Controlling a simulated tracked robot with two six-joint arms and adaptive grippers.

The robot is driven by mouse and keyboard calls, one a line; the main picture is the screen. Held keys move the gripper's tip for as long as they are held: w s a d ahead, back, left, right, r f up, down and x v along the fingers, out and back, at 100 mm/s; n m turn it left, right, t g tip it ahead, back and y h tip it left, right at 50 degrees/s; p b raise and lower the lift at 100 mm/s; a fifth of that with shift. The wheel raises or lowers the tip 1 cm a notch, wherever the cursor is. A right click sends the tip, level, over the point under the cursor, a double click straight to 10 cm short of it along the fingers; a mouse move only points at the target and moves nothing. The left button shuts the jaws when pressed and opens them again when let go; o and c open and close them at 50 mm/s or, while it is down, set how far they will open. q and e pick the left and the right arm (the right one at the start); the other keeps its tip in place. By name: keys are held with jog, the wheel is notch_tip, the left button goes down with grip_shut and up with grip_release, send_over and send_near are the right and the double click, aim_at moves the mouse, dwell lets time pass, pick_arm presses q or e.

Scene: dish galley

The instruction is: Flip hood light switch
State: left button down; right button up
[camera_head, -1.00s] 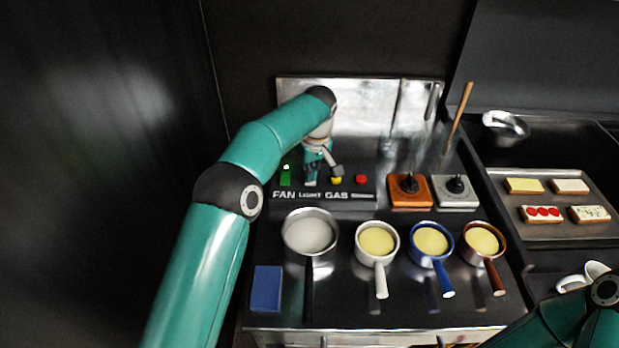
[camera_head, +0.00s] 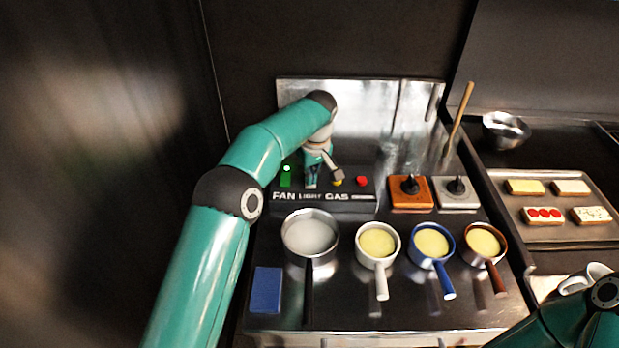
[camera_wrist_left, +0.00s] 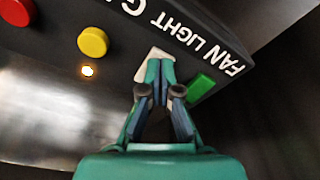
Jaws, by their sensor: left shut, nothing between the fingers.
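The switch panel (camera_head: 340,197) lettered FAN, LIGHT and GAS stands at the back of the counter. In the left wrist view, a white switch (camera_wrist_left: 150,61) sits by the LIGHT lettering. My left gripper (camera_head: 311,185) points down at the LIGHT position. In the left wrist view, the fingertips of my left gripper (camera_wrist_left: 160,75) are shut with nothing between them. They are at the white switch and partly hide it; I cannot tell if they touch it. My right gripper is out of view; only part of that arm shows at the lower right.
The green switch (camera_wrist_left: 200,87) is close beside the fingers. The yellow button (camera_wrist_left: 93,42) and red button (camera_wrist_left: 15,11) are on the other side, with a small glowing lamp (camera_wrist_left: 87,71). Several pans, including a steel pot (camera_head: 310,235), stand in front of the panel.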

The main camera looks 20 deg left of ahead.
pick_arm(q)
notch_tip(320, 180, up, 3)
jog(key=shift+f+p, duration=0.2)
jog(key=shift+p, duration=0.8)
jog(key=shift+r, duration=2.05)
jog(key=shift+s+a+r, duration=0.1)
